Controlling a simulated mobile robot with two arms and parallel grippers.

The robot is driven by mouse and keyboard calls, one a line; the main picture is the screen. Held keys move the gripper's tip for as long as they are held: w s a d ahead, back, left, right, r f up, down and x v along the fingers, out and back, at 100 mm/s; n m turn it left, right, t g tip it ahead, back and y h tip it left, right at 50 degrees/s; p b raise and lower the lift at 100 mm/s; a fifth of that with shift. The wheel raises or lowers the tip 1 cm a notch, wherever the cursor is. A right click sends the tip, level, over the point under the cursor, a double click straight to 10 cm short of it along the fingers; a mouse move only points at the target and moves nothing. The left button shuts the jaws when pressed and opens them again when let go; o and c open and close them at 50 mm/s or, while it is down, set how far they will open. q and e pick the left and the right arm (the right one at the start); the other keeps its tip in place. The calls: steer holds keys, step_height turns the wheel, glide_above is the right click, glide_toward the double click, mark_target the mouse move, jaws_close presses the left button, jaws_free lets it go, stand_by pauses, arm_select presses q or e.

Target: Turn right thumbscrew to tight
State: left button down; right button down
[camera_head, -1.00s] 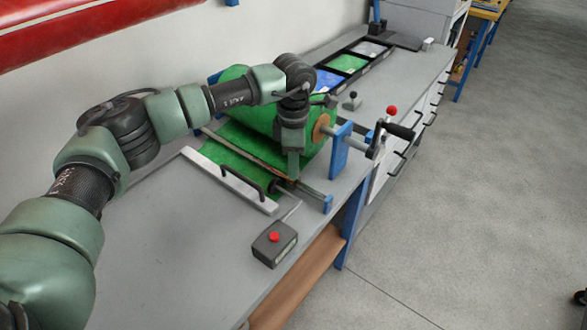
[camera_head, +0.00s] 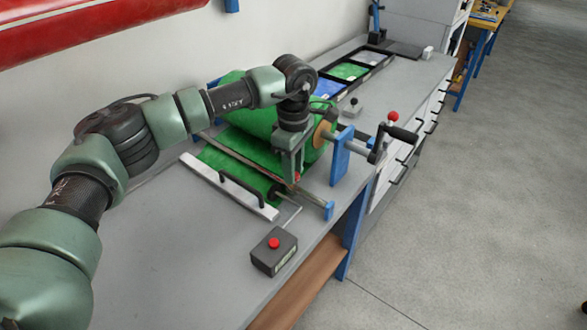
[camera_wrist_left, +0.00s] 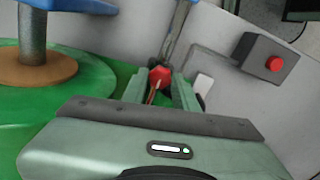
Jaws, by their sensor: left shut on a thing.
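The right thumbscrew, a small red knob (camera_wrist_left: 160,76), sits on the clamp bar (camera_head: 245,160) across the green sheet, at its near right end. A bit of its red also shows in the head view (camera_head: 297,177). My left gripper (camera_head: 291,174) points down over that end of the bar. In the left wrist view its two fingers (camera_wrist_left: 160,84) close around the red knob from both sides, hiding part of it. Whether the screw is tight cannot be seen. My right gripper is not in view.
A green roll (camera_head: 250,117) on a blue-posted stand with a crank (camera_head: 400,134) lies behind the gripper. A grey box with a red button (camera_head: 273,250) stands in front. A white plate with a black handle (camera_head: 228,186) lies left. Bare bench top is at front left.

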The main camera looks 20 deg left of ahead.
arm_select(q)
steer(key=shift+w+r, duration=0.1)
steer(key=shift+r, duration=0.05)
steer(key=c, duration=1.1)
jaws_free()
step_height(320, 180, up, 8)
steer(key=p, duration=0.4)
steer(key=shift+p, duration=0.35)
steer(key=shift+f, duration=0.2)
